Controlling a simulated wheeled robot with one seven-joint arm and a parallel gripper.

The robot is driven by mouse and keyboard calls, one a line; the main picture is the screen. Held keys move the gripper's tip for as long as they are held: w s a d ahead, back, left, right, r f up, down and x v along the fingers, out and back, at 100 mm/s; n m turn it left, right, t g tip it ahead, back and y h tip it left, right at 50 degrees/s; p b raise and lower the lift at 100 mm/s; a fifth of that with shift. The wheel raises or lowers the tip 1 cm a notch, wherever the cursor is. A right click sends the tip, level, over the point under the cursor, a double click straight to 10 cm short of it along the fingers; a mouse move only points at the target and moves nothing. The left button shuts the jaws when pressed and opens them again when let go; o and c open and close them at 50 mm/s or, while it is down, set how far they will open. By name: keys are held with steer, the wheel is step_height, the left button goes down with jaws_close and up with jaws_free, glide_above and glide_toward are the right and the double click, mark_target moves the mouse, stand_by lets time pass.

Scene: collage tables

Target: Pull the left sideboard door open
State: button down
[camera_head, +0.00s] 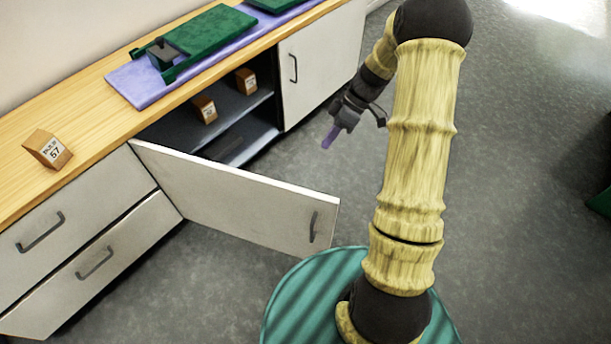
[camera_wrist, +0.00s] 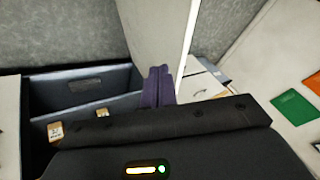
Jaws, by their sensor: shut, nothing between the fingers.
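The left sideboard door (camera_head: 225,195) is white and stands swung well out from the sideboard, with its dark bar handle (camera_head: 312,227) near the free edge. In the wrist view the door (camera_wrist: 152,35) rises just beyond the purple fingers. My gripper (camera_head: 329,138) is shut and empty, on the cavity side of the door, in front of the opening. It also shows in the wrist view (camera_wrist: 158,86). I cannot tell whether the fingers touch the door. The open compartment (camera_head: 262,103) shows a dark shelf.
Two small labelled wooden blocks, one left (camera_head: 204,109) and one right (camera_head: 246,81), sit on the shelf. The right door (camera_head: 322,60) is closed. Drawers (camera_head: 75,215) are at left. A purple mat (camera_head: 133,86) with green items and another block (camera_head: 47,149) lie on top.

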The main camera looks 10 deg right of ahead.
steer(key=s+a+f+b, duration=0.2)
steer(key=s+a+f, duration=0.3)
steer(key=a+f, duration=0.2)
steer(key=shift+s+a+f, duration=0.25)
steer(key=shift+a+f, duration=0.15)
steer(key=shift+f, duration=0.1)
steer(key=shift+b, duration=0.4)
